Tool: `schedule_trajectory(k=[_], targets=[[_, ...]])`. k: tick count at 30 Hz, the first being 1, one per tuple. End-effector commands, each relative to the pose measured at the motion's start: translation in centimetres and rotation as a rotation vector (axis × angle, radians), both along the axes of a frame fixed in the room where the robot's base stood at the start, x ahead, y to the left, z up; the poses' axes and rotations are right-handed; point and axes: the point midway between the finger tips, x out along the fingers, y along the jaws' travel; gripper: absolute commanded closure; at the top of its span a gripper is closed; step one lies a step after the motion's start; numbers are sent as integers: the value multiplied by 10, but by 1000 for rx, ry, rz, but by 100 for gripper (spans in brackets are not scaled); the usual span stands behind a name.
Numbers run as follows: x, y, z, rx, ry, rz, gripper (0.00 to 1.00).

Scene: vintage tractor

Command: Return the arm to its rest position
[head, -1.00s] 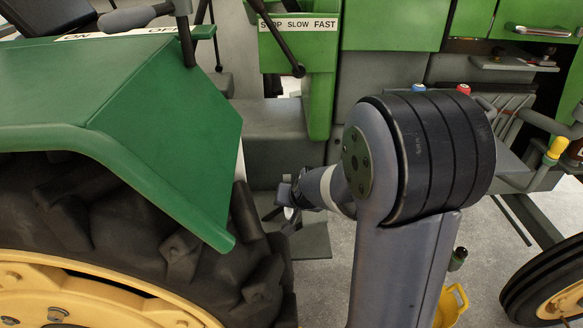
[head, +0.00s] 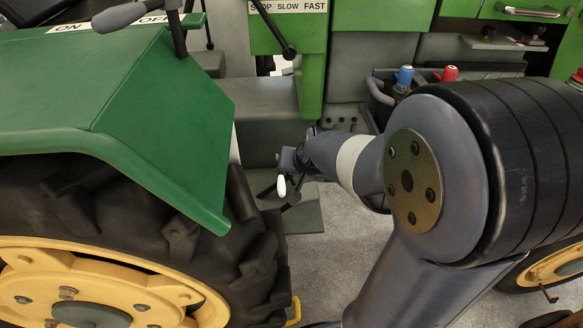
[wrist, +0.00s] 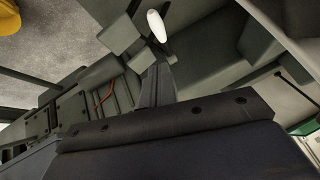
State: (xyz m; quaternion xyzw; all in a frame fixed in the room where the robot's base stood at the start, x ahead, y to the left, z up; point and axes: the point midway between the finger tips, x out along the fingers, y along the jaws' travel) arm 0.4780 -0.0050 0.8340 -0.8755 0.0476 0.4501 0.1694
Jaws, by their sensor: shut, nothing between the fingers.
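My gripper (head: 286,160) shows small in the head view, at the far end of my bent arm, pointing left and away from me. It is shut with nothing held. It hangs over the grey step of the tractor (head: 262,125), between the green fender and the green control panel. A lever with a white knob (head: 281,185) appears just below the gripper; the knob also shows in the wrist view (wrist: 157,27). I cannot tell whether the gripper touches the lever. My thick upper arm fills the right side of the head view and hides what lies behind it.
The green fender (head: 150,110) and big rear tyre (head: 190,220) stand close on the left. Grey floor (head: 345,225) shows between tyre and arm.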

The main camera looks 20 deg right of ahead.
Motion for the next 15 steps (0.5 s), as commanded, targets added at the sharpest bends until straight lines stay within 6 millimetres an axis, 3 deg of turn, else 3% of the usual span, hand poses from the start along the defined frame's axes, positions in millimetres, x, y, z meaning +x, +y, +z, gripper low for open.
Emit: schedule_trajectory(k=[6, 15], targets=[[-14, -1, 16, -1, -1, 1, 100], [-17, -1, 18, -1, 0, 1, 100]])
